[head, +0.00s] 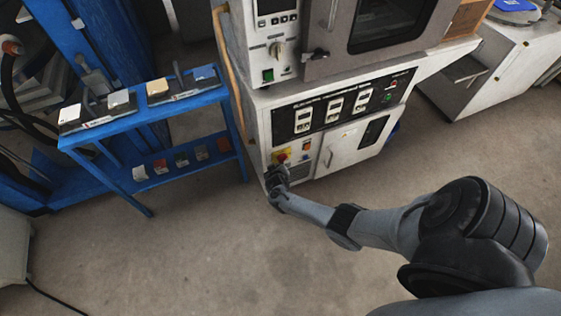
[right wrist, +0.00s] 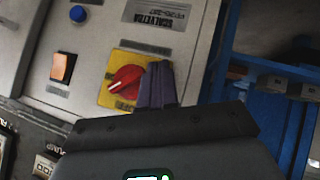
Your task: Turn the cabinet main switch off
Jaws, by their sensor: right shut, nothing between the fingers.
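The cabinet main switch is a red rotary knob (right wrist: 125,82) on a yellow plate (right wrist: 107,96), with a white pointer line set at a slant. In the head view the switch (head: 282,156) sits low on the left of the cabinet front (head: 328,157). My right gripper (right wrist: 157,84) is shut and empty, its fingertips at the right edge of the knob in the right wrist view. They hide part of the knob and plate; I cannot tell whether they touch it. In the head view my right gripper (head: 277,175) is just below the switch. My left gripper is not in view.
An orange rocker switch (right wrist: 62,67) and a blue button (right wrist: 78,14) are close to the knob. A blue rack (head: 140,118) with tile samples stands left of the cabinet. An oven (head: 390,25) is above it. The floor (head: 190,250) in front is clear.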

